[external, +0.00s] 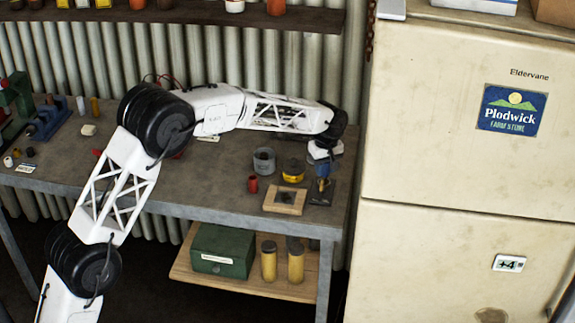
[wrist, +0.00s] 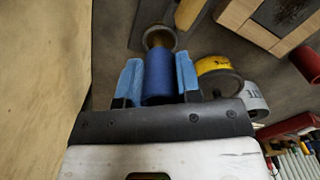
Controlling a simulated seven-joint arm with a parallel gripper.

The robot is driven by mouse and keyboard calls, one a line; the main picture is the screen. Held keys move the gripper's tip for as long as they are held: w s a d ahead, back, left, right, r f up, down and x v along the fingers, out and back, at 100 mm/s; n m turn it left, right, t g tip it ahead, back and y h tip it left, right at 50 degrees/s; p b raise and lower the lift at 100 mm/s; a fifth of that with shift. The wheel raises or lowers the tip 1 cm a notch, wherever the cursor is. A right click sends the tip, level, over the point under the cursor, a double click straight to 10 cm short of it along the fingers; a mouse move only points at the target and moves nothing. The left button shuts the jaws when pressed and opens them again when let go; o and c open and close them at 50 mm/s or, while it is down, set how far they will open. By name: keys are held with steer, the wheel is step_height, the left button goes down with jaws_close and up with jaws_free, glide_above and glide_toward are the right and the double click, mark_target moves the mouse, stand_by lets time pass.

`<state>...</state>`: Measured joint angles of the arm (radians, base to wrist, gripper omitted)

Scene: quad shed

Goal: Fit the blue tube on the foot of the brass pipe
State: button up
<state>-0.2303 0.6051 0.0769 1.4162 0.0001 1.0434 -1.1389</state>
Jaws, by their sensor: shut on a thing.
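The blue tube (wrist: 159,76) is held between the blue pads of my gripper (wrist: 158,82) in the wrist view. In the external view my gripper (external: 323,168) points down over a dark base plate (external: 322,199) at the right end of the bench. The brass pipe (wrist: 158,40) shows just beyond the tube's far end, with a round greyish rim around it. The tube and pipe look nearly in line. The tube hides part of the pipe, so I cannot tell whether they touch or overlap.
A wooden frame with a dark centre (external: 285,201) lies close to the left of the base plate. A cream fridge (external: 455,150) rises close on the right.

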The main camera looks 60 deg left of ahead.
mark_target(325, 176)
steer(key=shift+f, duration=1.7)
stand_by(1.2)
steer(key=o, duration=1.4)
steer(key=shift+r, duration=0.25)
steer(key=shift+r, duration=3.25)
